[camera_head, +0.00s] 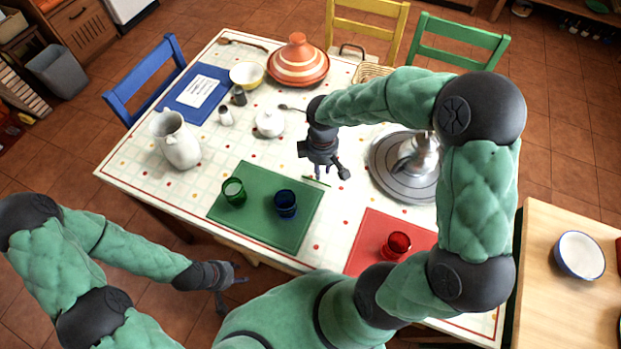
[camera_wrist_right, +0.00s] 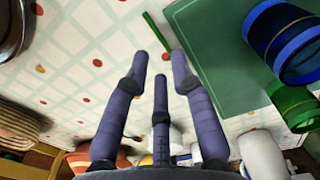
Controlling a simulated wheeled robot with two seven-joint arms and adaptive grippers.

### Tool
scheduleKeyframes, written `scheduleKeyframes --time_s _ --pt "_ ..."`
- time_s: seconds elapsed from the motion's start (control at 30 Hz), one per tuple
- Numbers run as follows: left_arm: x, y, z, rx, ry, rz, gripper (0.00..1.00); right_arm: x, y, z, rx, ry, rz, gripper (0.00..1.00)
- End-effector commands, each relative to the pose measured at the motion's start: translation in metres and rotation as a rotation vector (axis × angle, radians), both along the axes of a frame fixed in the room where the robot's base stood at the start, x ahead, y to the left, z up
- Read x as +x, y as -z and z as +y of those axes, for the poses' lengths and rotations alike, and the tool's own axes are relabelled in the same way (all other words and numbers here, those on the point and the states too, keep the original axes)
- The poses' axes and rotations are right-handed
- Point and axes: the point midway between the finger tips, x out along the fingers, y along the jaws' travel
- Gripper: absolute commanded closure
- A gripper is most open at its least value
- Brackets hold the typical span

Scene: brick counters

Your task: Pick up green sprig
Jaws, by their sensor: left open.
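The green sprig (camera_head: 317,182) is a thin, short green strip lying on the patterned tablecloth beside the green placemat's far edge. In the right wrist view the sprig (camera_wrist_right: 157,30) lies just beyond the fingertips, near the placemat's corner. My right gripper (camera_head: 330,172) points down above the sprig. In its wrist view the right gripper (camera_wrist_right: 160,60) has its fingers spread, with nothing between them. My left gripper (camera_head: 233,290) is open and empty, low in front of the table's near edge, well away from the sprig.
The green placemat (camera_head: 247,218) holds a green glass (camera_head: 233,192) and a blue glass (camera_head: 286,203). A silver tray (camera_head: 385,180) with a metal pot (camera_head: 418,158) stands right of my right gripper. A red glass (camera_head: 397,244) and white pitcher (camera_head: 177,142) stand further off.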

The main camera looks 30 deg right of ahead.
Motion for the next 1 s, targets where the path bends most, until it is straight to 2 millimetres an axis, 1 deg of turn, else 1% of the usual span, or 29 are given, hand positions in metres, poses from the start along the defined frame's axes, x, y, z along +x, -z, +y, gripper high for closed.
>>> scheduleKeyframes --time_s 0.03,0.27,0.5,0.57,0.63,0.83,0.87,0.9,1.0 --pt "0.000 0.004 0.000 0.000 0.000 0.000 0.56 0.000 0.008 0.000 0.001 0.000 0.001 0.75" --pt "0.000 0.011 0.000 0.000 0.000 -0.001 0.56 0.001 0.021 0.000 0.000 0.000 0.000 0.75" --pt "0.000 0.030 0.000 0.000 0.000 -0.001 0.56 0.002 0.054 -0.001 0.001 0.001 0.001 0.75" --pt "0.000 0.033 0.000 0.000 0.000 -0.001 0.56 0.002 0.060 -0.001 0.001 0.002 0.001 0.75" --pt "0.000 0.034 0.000 0.000 0.000 -0.001 0.56 0.002 0.063 -0.001 0.001 0.001 -0.001 0.75" --pt "0.000 0.033 0.000 0.000 0.000 -0.001 0.56 0.002 0.064 -0.001 0.002 0.000 0.001 0.75" --pt "0.000 0.033 0.000 0.000 0.000 -0.001 0.56 0.001 0.064 0.000 0.002 0.000 0.001 0.79" --pt "0.000 0.033 0.000 0.000 0.000 -0.001 0.56 0.001 0.064 0.000 0.002 0.000 0.001 0.90" --pt "0.000 0.033 0.000 0.000 0.000 -0.001 0.56 0.001 0.065 0.000 0.001 -0.001 0.002 1.00"
